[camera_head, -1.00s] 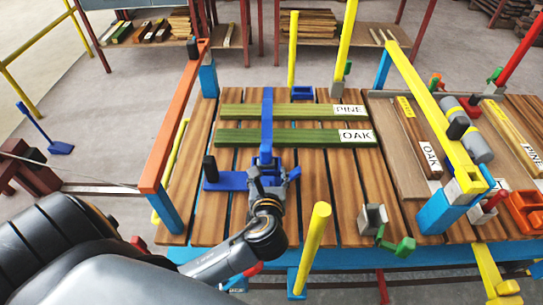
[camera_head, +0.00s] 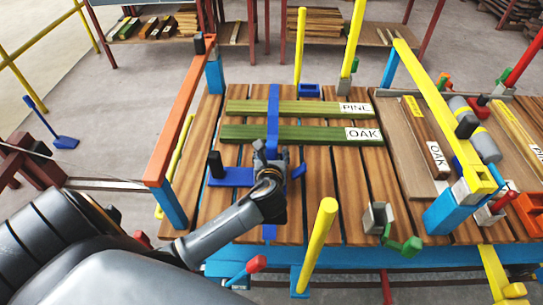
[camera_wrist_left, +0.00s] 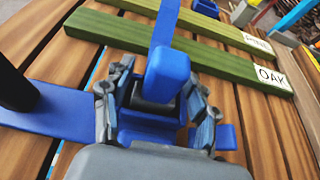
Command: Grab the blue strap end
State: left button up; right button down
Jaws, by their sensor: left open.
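The blue strap (camera_head: 273,110) lies across two green boards, the PINE board (camera_head: 298,107) and the OAK board (camera_head: 300,134). It also shows in the left wrist view (camera_wrist_left: 166,22). A raised blue block (camera_wrist_left: 167,74) at its near end stands between my left gripper's fingers in the wrist view. My left gripper (camera_head: 271,153) is over that end near the OAK board's front edge, and it hides most of the block in the head view. Its fingers (camera_wrist_left: 158,100) are open on either side of the block; contact cannot be told. My right gripper is not in view.
A blue base plate with a black knob (camera_head: 214,163) lies left of the gripper. Yellow posts (camera_head: 318,243) and an orange rail (camera_head: 180,110) rise around the slatted table (camera_head: 345,200). A yellow beam (camera_head: 440,115) stands to the right.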

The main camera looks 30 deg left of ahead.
pick_arm(q)
grip_shut()
